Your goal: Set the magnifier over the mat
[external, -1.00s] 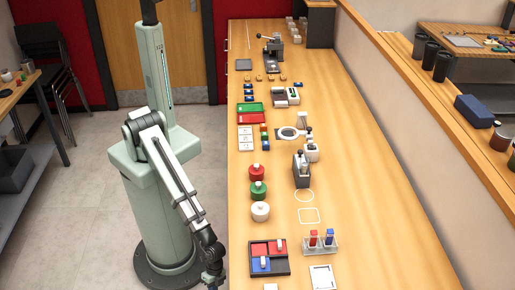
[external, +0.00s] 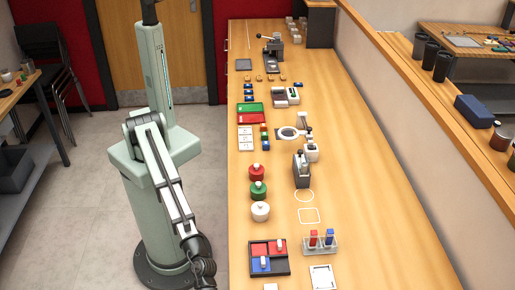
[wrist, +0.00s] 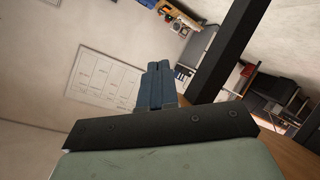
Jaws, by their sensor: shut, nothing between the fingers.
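The magnifier (external: 288,133), a white ring with a pale lens, is on the bench beside a white stand (external: 311,152). A dark flat patch shows at the left edge of the ring; I cannot tell whether it is the mat. In the external view my forearm hangs left of the bench's near end, far from the magnifier, and the fingertips cannot be made out.
A grey holder (external: 301,170) stands just in front of the magnifier's stand. Red, green and white pots line the bench's left side. A divided tray (external: 268,258) and a tube rack (external: 320,243) are near the front. The bench's right side is clear.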

